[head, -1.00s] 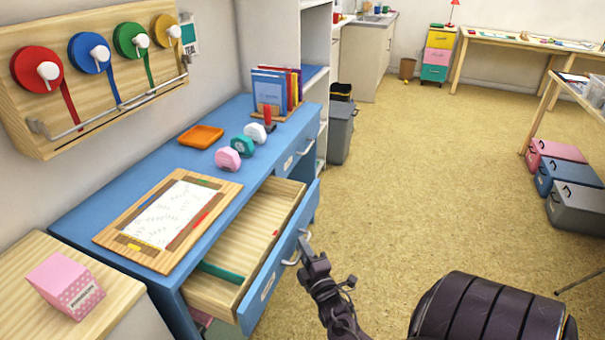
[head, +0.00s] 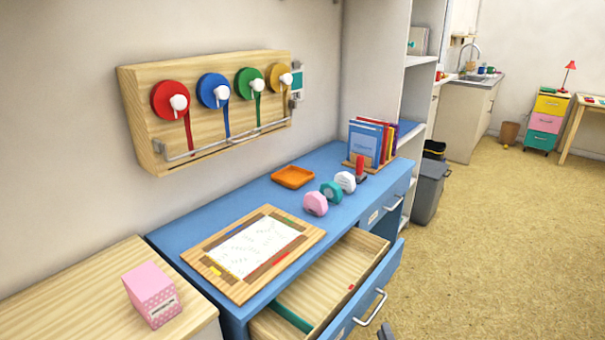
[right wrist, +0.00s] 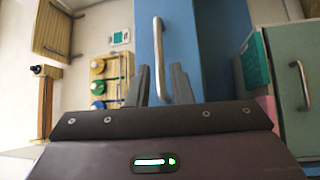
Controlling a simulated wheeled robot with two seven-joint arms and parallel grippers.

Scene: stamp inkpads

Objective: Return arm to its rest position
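My right gripper (right wrist: 162,85) is open in the right wrist view, its two dark fingers apart with nothing gripped. The metal handle (right wrist: 158,50) of the blue drawer front shows beyond and between the fingers; I cannot tell how far off it is. In the head view only a grey tip of the right gripper (head: 385,332) shows at the bottom edge, just right of the open drawer's handle (head: 370,308). The rest of the right arm is out of that view. My left gripper is in neither view.
The open drawer (head: 345,280) juts from the blue desk (head: 345,212). On the desk are a wooden board with paper (head: 225,283), an orange tray (head: 293,177), several stamps and books. A pink box (head: 150,293) stands at left. The floor (head: 510,240) at right is clear.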

